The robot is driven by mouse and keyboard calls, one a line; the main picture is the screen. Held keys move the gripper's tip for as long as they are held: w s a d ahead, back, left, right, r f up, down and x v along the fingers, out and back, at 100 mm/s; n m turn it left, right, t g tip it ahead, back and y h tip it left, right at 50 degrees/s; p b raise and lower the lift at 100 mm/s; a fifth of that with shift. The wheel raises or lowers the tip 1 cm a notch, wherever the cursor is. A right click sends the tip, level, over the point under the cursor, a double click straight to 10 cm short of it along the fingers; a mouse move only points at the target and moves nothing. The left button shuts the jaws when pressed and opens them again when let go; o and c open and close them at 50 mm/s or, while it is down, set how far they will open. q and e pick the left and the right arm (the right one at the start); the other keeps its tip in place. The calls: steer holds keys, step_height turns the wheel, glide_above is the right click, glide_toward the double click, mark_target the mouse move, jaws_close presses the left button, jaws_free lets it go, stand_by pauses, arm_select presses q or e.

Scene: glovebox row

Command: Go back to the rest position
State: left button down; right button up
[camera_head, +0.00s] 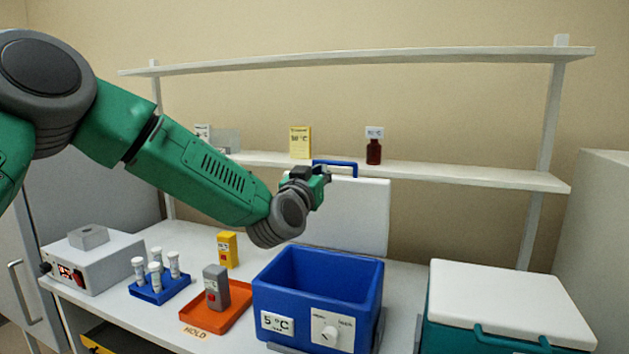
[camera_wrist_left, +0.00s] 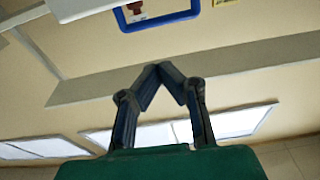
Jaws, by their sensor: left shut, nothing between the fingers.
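My left arm reaches in from the left in the head view, and its gripper (camera_head: 318,180) is raised above the bench, in front of the white lid panel with a blue handle. In the left wrist view the fingers of my left gripper (camera_wrist_left: 160,72) meet at their tips with nothing between them. My right gripper is in neither view.
Below are a blue box (camera_head: 262,293) marked 5 °C, an orange HOLD tray (camera_head: 240,312) with a grey device (camera_head: 216,288), a blue tube rack (camera_head: 160,290), a yellow device (camera_head: 228,250) and a lidded teal cooler (camera_head: 510,300). The shelf (camera_head: 450,176) stands behind.

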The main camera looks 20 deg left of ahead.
arm_select(q)
steer(key=s, duration=0.4)
steer(key=s+d+f+m+g+h+b, duration=0.1)
steer(key=s+f+g+b, duration=0.3)
steer(key=f, duration=0.9)
steer(key=s+d+f+g, duration=0.15)
steer(key=s+f, duration=0.45)
steer(key=f, duration=0.7)
steer(key=s+f+m+g+h+b, duration=0.1)
steer(key=s+f+g+b, duration=0.3)
steer(key=f, duration=0.8)
steer(key=s+a+f+g+y, duration=0.1)
steer(key=s+a+f+g, duration=0.15)
steer(key=s+f, duration=0.6)
steer(key=s+a+f+g, duration=0.1)
steer(key=s+f+g, duration=0.2)
steer(key=s+f, duration=0.6)
steer(key=s+a+f+g+b, duration=0.1)
steer(key=s+a+f+g, duration=0.1)
steer(key=s, duration=0.6)
steer(key=s+a+f+n+g+y+b, duration=0.1)
steer(key=s+a+f+g+b, duration=0.1)
steer(key=s, duration=0.7)
steer(key=shift+a+f+n, duration=0.2)
steer(key=shift+f+n, duration=0.1)
steer(key=shift+f, duration=0.15)
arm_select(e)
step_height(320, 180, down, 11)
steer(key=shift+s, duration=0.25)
